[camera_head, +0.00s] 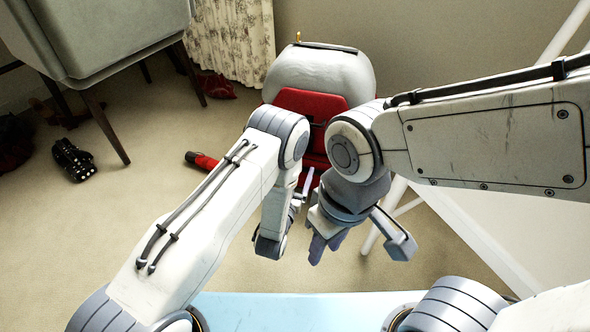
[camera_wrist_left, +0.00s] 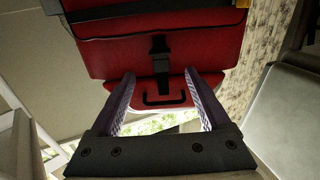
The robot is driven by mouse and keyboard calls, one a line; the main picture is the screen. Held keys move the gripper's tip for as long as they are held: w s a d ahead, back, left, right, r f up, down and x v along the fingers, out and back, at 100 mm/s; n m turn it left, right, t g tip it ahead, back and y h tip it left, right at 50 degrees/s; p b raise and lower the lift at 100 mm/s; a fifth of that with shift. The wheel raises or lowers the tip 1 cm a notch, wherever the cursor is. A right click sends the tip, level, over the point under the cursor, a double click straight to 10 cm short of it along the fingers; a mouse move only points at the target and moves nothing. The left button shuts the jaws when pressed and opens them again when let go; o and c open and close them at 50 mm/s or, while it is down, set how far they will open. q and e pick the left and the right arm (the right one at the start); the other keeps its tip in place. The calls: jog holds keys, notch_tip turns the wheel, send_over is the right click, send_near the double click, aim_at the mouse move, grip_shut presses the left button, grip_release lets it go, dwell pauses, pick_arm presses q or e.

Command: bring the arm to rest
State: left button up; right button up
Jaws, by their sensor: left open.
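My left gripper (camera_wrist_left: 161,77) is open in the left wrist view, its two purple fingers apart with nothing between them. In the head view it is mostly hidden behind my left wrist, left of centre. My right gripper (camera_head: 325,238) hangs downward near the centre, with dark bluish fingers. Nothing is seen held in it, and how far its fingers are apart is unclear. The two grippers are close together in the picture.
A grey chair (camera_head: 110,38) stands at the upper left. A red cylindrical item (camera_head: 203,161), black shoe-like item (camera_head: 73,159) and red cloth (camera_head: 218,87) lie on the carpet. A patterned curtain (camera_head: 238,42) hangs behind. White furniture is at right. Carpet left of my left arm is mostly clear.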

pick_arm(q)
jog(key=shift+v, duration=1.1)
jog(key=shift+p, duration=0.3)
jog(key=w+d+r+g+p, duration=0.2)
jog(key=d+r+g+p, duration=0.35)
jog(key=r, duration=0.65)
jog(key=s+d+r+m+g+p, duration=0.1)
jog(key=s+r+g+p, duration=0.2)
jog(key=s+r+p, duration=0.45)
jog(key=s+a+r+m+g+y+p, duration=0.2)
jog(key=s+a+r+g+p, duration=0.3)
jog(key=s+r, duration=0.7)
jog(key=s+a+r+m+g+y+p, duration=0.15)
jog(key=s+a+r+g+p, duration=0.35)
jog(key=s+r, duration=0.65)
notch_tip(320, 180, up, 36)
jog(key=a+t+p, duration=0.1)
jog(key=p, duration=3.4)
jog(key=shift+r+p, duration=0.15)
jog(key=shift+p, duration=0.15)
